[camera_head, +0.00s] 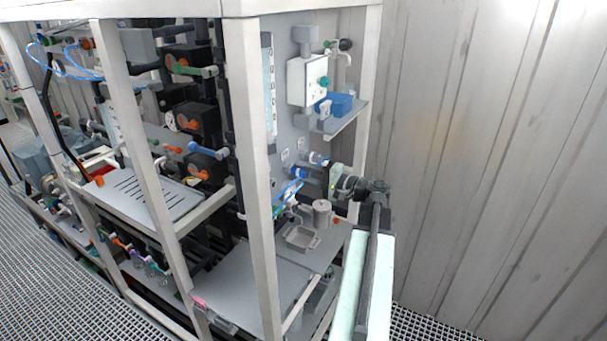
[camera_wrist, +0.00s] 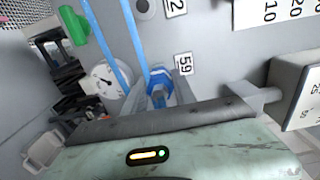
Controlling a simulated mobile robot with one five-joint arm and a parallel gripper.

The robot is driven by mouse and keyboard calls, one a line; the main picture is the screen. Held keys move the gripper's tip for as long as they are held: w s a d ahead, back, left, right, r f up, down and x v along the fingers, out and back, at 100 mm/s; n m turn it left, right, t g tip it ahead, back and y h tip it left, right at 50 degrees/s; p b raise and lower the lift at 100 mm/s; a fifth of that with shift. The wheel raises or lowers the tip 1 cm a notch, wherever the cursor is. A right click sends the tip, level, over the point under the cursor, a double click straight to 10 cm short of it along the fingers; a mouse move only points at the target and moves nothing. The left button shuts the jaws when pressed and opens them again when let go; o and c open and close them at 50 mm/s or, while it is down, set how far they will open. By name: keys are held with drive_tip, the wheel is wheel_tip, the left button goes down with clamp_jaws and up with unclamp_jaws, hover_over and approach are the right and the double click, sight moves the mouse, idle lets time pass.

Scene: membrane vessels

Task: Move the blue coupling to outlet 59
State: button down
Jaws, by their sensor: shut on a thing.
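In the wrist view, the blue coupling (camera_wrist: 159,82) is between the grey fingers of my gripper (camera_wrist: 163,90), which is shut on it. A blue hose (camera_wrist: 132,35) runs up from the coupling. The number plate 59 (camera_wrist: 183,63) is on the grey panel right beside the coupling. The outlet itself is hidden behind the coupling and fingers, so I cannot tell whether the coupling is seated on it. In the head view, my gripper (camera_head: 322,178) reaches in at the panel, with the blue coupling (camera_head: 297,171) in front of its fingers.
In the wrist view, a second blue hose (camera_wrist: 100,40), a round gauge (camera_wrist: 106,80) and a green part (camera_wrist: 74,25) lie to the left. A grey box (camera_wrist: 298,90) stands at right. In the head view, a white rack post (camera_head: 252,170) stands left of my gripper.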

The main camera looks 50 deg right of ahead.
drive_tip(key=shift+w+a, duration=0.1)
drive_tip(key=shift+w, duration=0.35)
drive_tip(key=c, duration=0.9)
unclamp_jaws()
drive_tip(key=shift+s, duration=0.1)
drive_tip(key=v, duration=0.7)
drive_tip(key=shift+s, duration=0.35)
